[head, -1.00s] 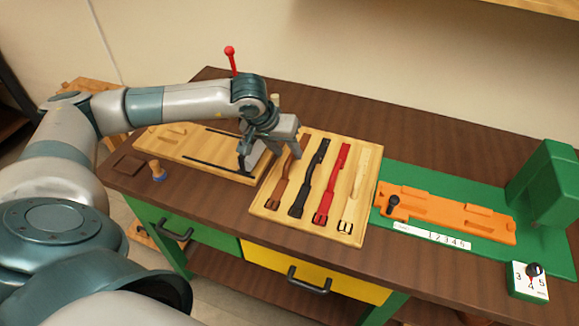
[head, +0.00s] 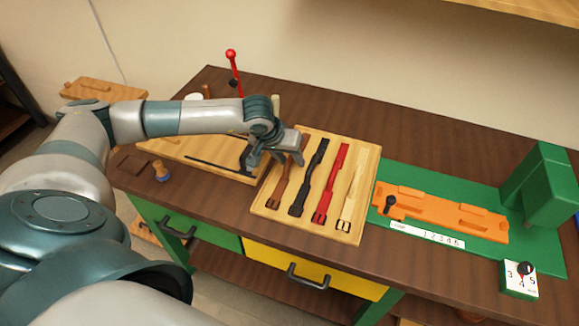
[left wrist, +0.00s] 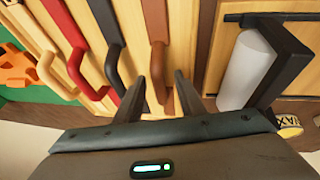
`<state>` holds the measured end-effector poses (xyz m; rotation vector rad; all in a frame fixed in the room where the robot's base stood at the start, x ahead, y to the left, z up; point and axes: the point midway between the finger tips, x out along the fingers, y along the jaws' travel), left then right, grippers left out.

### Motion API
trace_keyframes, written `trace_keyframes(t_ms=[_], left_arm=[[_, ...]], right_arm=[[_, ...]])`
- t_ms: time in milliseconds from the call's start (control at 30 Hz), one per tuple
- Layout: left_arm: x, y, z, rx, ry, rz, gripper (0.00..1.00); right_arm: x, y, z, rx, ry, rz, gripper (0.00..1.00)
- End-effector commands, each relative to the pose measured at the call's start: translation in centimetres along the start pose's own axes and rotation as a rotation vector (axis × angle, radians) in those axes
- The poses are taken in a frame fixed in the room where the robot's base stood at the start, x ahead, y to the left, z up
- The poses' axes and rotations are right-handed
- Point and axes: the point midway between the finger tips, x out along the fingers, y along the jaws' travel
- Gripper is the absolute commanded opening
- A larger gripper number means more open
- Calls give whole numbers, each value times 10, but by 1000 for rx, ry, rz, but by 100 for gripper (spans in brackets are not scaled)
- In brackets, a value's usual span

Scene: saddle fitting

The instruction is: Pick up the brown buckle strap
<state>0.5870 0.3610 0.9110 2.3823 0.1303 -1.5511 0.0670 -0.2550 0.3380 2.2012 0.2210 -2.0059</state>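The brown buckle strap (head: 281,188) lies at the left of a row of straps on a light wooden board (head: 262,206). My left gripper (head: 284,160) is low over its far end and partly hides it. In the left wrist view, the brown strap (left wrist: 157,28) runs down toward the gap between the two dark fingers of my left gripper (left wrist: 168,88). The fingers stand apart, with the strap's end between them. Contact with the strap cannot be told. My right gripper is not in view.
A black strap (head: 309,180), a red strap (head: 329,186) and a cream strap (head: 352,190) lie to the right. A wooden jig (head: 180,150) with a black bar is on the left. An orange fixture (head: 440,212) sits on a green base at the right.

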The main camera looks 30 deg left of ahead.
Motion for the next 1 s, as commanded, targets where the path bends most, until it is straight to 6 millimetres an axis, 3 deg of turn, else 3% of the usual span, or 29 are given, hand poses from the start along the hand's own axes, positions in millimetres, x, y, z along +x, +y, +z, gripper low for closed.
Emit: trace_keyframes(t_ms=[200, 367, 767, 1000], left_arm=[[0, 0, 0, 0, 0, 0, 36], [0, 0, 0, 0, 0, 0, 0], [-2, 0, -1, 0, 1, 0, 0], [-18, 4, -9, 1, 4, 1, 0]], right_arm=[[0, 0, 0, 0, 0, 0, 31], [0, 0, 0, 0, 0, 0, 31], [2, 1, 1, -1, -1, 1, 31], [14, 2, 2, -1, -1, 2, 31]])
